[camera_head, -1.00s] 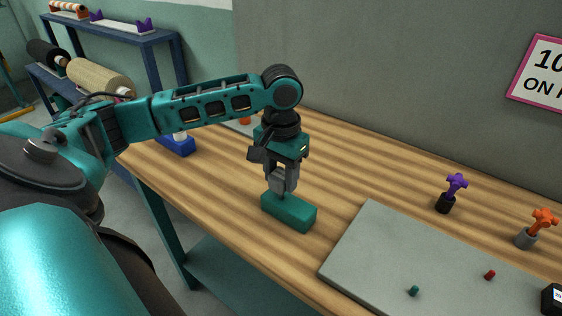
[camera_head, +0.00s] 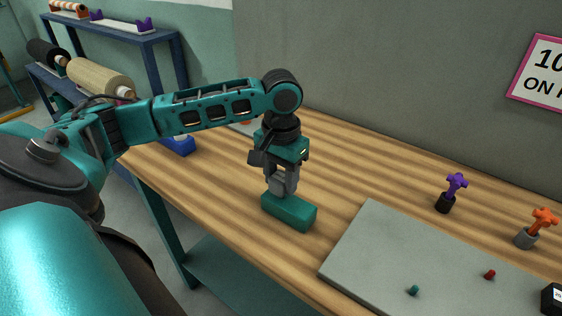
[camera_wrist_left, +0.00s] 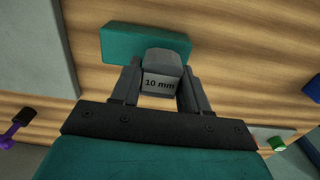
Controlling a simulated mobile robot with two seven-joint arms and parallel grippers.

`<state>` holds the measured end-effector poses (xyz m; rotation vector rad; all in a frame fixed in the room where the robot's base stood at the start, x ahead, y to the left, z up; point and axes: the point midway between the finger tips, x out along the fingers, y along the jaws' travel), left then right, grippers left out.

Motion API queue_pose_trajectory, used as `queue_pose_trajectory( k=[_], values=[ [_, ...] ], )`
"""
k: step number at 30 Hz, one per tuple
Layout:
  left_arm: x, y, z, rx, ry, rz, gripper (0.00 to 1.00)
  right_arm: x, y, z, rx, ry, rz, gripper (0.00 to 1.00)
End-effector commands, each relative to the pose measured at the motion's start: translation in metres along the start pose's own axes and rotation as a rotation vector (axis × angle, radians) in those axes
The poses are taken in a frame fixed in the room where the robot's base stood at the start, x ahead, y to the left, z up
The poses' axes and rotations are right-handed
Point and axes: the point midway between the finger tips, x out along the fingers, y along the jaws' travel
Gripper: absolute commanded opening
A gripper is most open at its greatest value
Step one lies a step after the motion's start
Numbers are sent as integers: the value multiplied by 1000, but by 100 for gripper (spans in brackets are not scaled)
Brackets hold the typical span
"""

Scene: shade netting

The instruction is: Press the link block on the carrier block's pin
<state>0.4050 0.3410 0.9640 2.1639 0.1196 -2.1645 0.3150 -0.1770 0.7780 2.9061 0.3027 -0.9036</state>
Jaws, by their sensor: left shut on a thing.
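The teal carrier block (camera_head: 288,212) lies on the wooden bench; it also shows in the left wrist view (camera_wrist_left: 118,44). My left gripper (camera_head: 283,180) points down over it. It is shut on the grey link block (camera_wrist_left: 160,68), which bears the label "10 mm". In the head view the link block (camera_head: 283,188) is upright at the carrier's top, near its left end. Whether it touches the carrier's top face I cannot tell. The carrier's pin is hidden behind or under the link block. My right gripper is not in view.
A grey board (camera_head: 385,240) lies to the right, with a small teal peg (camera_head: 414,291) and a red peg (camera_head: 489,274). A purple-headed piece (camera_head: 455,187) and an orange-headed piece (camera_head: 541,220) stand in holders behind. A blue object (camera_head: 180,146) is at the left. Bare wood surrounds the carrier.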

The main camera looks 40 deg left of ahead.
Motion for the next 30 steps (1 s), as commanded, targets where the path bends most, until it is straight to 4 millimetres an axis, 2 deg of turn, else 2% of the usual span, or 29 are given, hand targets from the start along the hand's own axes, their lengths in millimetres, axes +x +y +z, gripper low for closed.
queue_pose_trajectory(
  k=[30],
  values=[
    [12, 0, 0, 0, 2, 1, 0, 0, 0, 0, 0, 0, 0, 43]
  ],
)
